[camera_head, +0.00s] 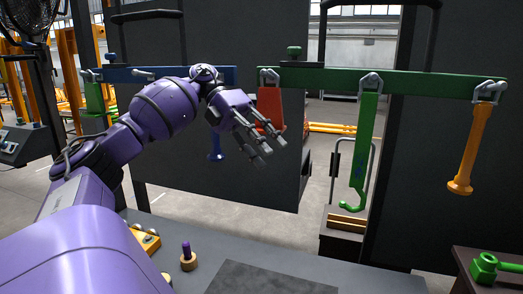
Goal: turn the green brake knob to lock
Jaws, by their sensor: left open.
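A small green knob (294,52) stands upright on the top edge of the green beam (390,82), near its left end. My right gripper is not in view.
A green hook piece (362,150) and an orange rod (474,150) hang from the green beam. Dark panels (455,130) stand behind. Below is a grey bench (300,262) with a wooden-based purple peg (187,258). A green part (490,266) lies lower right.

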